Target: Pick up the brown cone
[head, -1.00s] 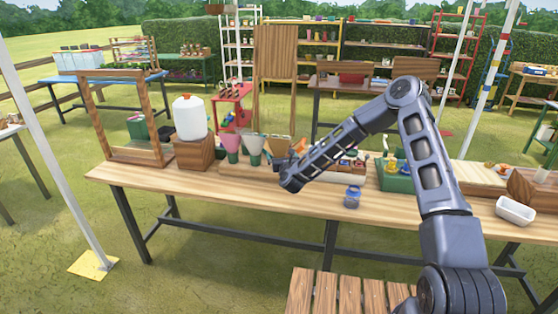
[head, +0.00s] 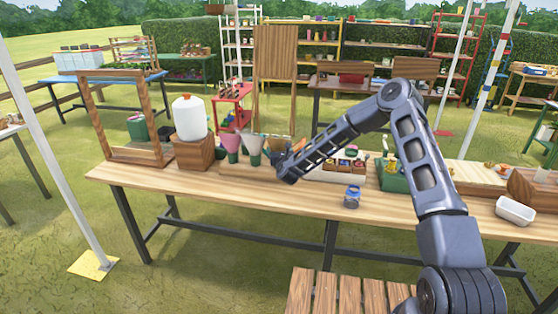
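The brown cone (head: 277,142) stands at the right end of a short row on the wooden table (head: 240,190). Beside it to the left are a pale grey cone (head: 252,142) and a pink cone (head: 231,141), both in dark green holders. My gripper (head: 273,158) is at the row, in front of the lower part of the brown cone, which it hides. The gripper is small and dark here. I cannot tell whether its fingers are open or touch the cone.
A wooden block with a white jug (head: 189,118) and an upright wooden frame (head: 84,120) stand left. A blue-lidded jar (head: 352,196), a tray with small boxes (head: 345,167), a green crate (head: 392,180) and a white dish (head: 515,210) are right. The table's front left is clear.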

